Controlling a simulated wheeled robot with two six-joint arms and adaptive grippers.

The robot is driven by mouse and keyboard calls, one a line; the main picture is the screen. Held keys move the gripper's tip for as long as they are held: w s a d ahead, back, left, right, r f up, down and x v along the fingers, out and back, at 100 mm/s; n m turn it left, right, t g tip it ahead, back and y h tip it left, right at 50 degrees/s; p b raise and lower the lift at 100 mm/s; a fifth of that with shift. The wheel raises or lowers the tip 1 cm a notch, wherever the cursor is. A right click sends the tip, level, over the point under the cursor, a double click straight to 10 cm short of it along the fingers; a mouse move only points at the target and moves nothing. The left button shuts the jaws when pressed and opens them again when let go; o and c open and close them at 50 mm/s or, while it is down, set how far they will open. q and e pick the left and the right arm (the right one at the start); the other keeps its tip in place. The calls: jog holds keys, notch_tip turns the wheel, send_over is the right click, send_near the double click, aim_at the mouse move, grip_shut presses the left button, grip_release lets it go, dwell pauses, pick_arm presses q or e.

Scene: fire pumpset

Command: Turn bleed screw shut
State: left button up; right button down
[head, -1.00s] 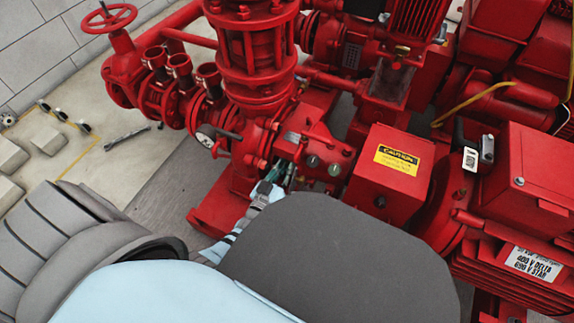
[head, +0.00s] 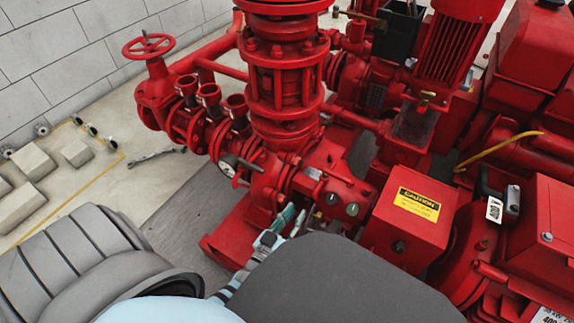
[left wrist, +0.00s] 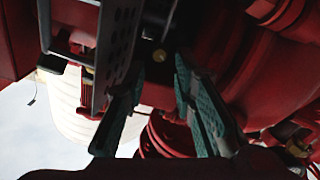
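A small brass screw head (left wrist: 159,55), which may be the bleed screw, shows in the left wrist view just beyond my fingertips. I cannot pick it out in the head view. My left gripper (left wrist: 157,82) has its two teal fingers apart, with nothing seen between them. In the head view the left gripper (head: 290,219) is at the front of the red pump casing (head: 342,195), left of the small round dials, partly hidden by my own arm. I cannot tell whether the fingers touch anything. My right gripper is not in view.
A perforated grey metal plate (left wrist: 118,35) is close to the left finger in the wrist view. A red box with a yellow caution label (head: 405,220) stands right of the gripper. A pressure gauge (head: 229,165) and red handwheel valve (head: 148,46) are to the left.

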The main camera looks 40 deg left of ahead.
aim_at(306, 199)
pick_arm(q)
jog(key=s, duration=0.6)
jog(key=shift+s+d, duration=0.15)
jog(key=shift+d, duration=0.05)
jog(key=shift+r, duration=0.1)
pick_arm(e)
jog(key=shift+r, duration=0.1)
